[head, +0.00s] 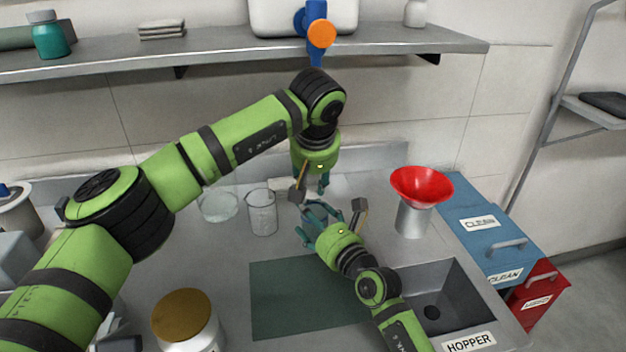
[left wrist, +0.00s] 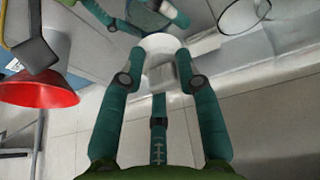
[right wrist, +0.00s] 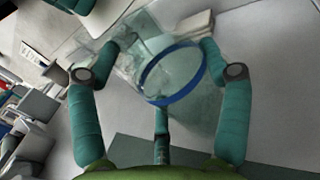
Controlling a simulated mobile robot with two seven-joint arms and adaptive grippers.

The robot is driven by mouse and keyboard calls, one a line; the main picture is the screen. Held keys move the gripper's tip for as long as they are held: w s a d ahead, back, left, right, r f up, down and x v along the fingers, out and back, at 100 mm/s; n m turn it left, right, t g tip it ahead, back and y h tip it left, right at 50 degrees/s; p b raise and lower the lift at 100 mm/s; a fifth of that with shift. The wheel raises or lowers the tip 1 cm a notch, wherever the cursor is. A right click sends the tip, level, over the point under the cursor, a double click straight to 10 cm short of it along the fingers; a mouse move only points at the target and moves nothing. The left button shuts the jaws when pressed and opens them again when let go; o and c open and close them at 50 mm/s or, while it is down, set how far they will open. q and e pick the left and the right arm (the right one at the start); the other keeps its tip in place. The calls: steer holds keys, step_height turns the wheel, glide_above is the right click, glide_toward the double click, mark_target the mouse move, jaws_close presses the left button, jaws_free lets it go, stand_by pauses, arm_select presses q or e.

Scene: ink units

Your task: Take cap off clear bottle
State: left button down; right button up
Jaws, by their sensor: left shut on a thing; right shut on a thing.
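My left gripper (head: 311,189) points down above my right gripper (head: 322,210), near the middle of the counter. In the left wrist view the left fingers are shut on a white round cap (left wrist: 161,42). In the right wrist view the right fingers are shut on the clear bottle (right wrist: 176,72), which is see-through with a blue ring. The fingers hide most of the bottle and cap in the head view. I cannot tell whether the cap still touches the bottle.
Glass beakers (head: 262,212) stand left of the grippers. A red funnel (head: 422,186) sits on a holder at right, beside the sink (head: 445,300). A dark green mat (head: 290,300) lies in front. A jar with a brown lid (head: 184,318) stands at front left.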

steer(key=shift+f, duration=0.45)
arm_select(q)
steer(key=shift+s+a+r, duration=0.1)
steer(key=shift+r, duration=1.85)
arm_select(e)
steer(key=o, duration=1.7)
steer(key=shift+c, duration=0.2)
steer(key=shift+w+d+r, duration=0.1)
steer(key=shift+r, duration=0.1)
glide_above(343, 278)
